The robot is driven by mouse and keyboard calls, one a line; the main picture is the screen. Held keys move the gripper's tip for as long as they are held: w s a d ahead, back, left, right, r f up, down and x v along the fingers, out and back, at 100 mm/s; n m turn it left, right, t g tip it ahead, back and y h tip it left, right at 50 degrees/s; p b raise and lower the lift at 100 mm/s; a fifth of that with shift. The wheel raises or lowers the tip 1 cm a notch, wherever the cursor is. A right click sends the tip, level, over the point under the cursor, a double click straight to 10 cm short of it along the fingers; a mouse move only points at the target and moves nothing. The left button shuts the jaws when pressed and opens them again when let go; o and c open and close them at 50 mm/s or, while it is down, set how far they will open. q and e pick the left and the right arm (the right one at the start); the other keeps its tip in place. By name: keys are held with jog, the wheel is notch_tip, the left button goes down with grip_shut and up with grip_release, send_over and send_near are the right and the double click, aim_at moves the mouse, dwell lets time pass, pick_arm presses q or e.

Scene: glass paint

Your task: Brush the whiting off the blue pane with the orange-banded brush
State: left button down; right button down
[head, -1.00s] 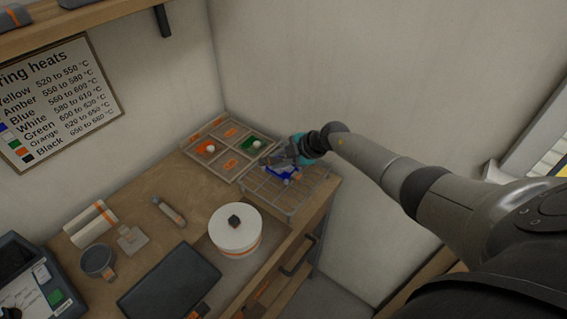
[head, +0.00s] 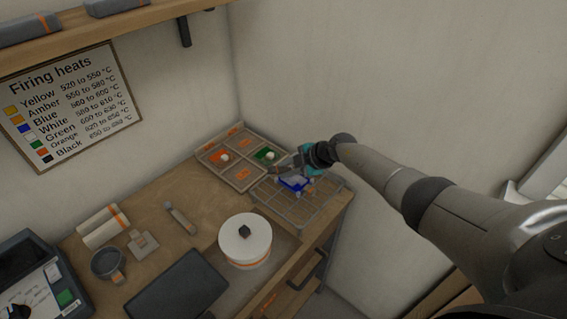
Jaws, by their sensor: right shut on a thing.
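The blue pane (head: 294,184) lies on the wire rack (head: 322,211) at the back right of the bench. A pale patch shows on its upper face, probably whiting; it is too small to tell how much. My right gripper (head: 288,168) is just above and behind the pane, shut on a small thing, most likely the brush. My left gripper is out of view.
A divided tray (head: 212,181) with an orange and a green pane adjoins the rack at left. A white lidded pot (head: 243,229) stands in front. A dark slab (head: 178,287), cup (head: 107,263) and orange-banded roll (head: 102,226) lie left. The wall is close behind.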

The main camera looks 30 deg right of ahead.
jog(key=s, duration=0.1)
jog(key=s+d, duration=0.1)
jog(key=s, duration=0.2)
jog(key=shift+s+d, duration=0.2)
jog(key=shift+d, duration=0.15)
dwell(0.3)
notch_tip(320, 180, up, 5)
dwell(0.6)
jog(key=c, duration=1.3)
grip_release()
grip_shut()
